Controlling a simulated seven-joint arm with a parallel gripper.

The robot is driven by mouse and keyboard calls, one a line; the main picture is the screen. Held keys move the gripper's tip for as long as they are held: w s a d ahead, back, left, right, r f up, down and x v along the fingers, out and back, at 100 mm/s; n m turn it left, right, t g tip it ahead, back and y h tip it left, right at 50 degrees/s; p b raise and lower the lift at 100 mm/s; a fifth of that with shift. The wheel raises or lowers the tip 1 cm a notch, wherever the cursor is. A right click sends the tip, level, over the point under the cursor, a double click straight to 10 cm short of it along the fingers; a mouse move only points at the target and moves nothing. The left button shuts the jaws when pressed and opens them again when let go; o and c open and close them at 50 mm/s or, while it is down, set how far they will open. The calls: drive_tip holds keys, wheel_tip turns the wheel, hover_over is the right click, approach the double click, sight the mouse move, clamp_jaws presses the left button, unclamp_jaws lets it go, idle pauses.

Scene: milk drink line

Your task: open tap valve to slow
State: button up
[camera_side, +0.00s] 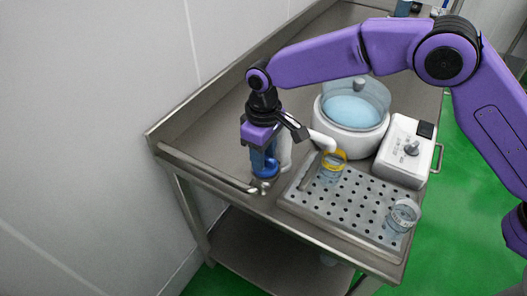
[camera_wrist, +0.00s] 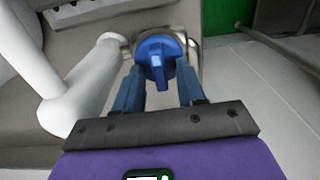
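The tap valve is a blue round knob with a raised bar (camera_wrist: 158,60), mounted on a shiny metal part in the wrist view. My gripper (camera_wrist: 160,82) has its two blue fingers apart, one on each side of the knob's bar. A gap shows between them; I cannot tell whether either tip touches the knob. In the side view my gripper (camera_side: 263,160) points down at the tap, near the table's front left, and largely hides the valve. The tap's white spout (camera_side: 321,139) reaches right, above a cup with a yellow rim (camera_side: 333,159).
A perforated metal drip tray (camera_side: 350,209) lies right of the tap, with a clear cup (camera_side: 403,214) at its right end. A white tub with blue contents (camera_side: 351,111) and a white box with a knob (camera_side: 405,150) stand behind it. The table's back left is clear.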

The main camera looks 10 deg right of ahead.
clamp_jaws()
drive_tip(key=shift+n, duration=2.8)
unclamp_jaws()
drive_tip(key=shift+r, duration=0.1)
